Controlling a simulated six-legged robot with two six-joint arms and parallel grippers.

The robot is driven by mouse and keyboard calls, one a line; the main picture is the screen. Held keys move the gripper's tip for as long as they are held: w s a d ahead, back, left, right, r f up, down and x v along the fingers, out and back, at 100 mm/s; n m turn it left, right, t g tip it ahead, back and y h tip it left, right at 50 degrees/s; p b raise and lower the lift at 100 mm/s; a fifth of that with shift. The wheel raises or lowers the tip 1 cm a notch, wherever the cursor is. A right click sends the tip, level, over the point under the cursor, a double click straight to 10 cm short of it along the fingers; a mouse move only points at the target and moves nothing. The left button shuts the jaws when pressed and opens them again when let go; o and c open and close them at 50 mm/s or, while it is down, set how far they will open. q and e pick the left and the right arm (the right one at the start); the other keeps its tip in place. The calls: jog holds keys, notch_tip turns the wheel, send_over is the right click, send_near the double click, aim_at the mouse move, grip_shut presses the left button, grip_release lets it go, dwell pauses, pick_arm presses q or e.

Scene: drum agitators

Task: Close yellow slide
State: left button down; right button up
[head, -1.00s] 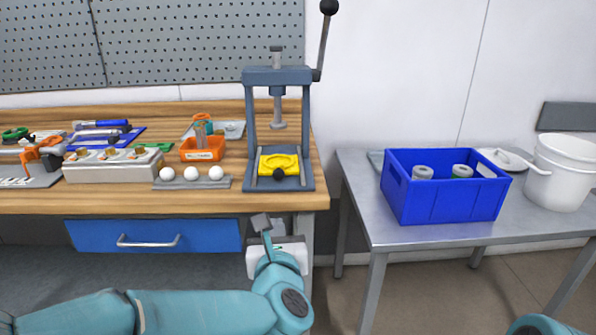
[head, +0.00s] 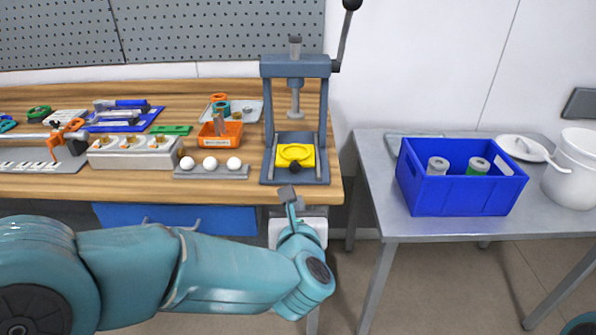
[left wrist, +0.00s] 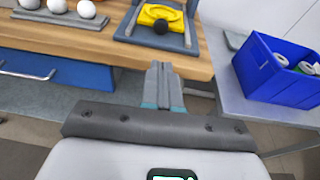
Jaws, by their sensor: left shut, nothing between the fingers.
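The yellow slide (head: 295,154) sits on the base of the grey press (head: 268,125) at the bench's right end. It has a round recess on top and a dark round knob (head: 295,168) at its front. It also shows at the top of the left wrist view (left wrist: 160,13), with its knob facing me. My left gripper (head: 288,194) is shut and empty. It is in front of the bench edge, just below and apart from the knob; in the left wrist view its fingers (left wrist: 163,75) point toward the press. My right gripper is not in view.
Three white balls (head: 210,163) lie on a grey holder left of the press. An orange bin (head: 219,134) stands behind them. A blue crate (head: 460,192) with cans is on the metal table (head: 385,223) at right. A lever (head: 345,35) rises from the press.

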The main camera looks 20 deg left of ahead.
pick_arm(q)
jog(key=p, duration=0.2)
send_near(295, 170)
jog(key=x, duration=0.5)
jog(key=shift+s+f, duration=0.1)
jog(key=shift+x, duration=0.75)
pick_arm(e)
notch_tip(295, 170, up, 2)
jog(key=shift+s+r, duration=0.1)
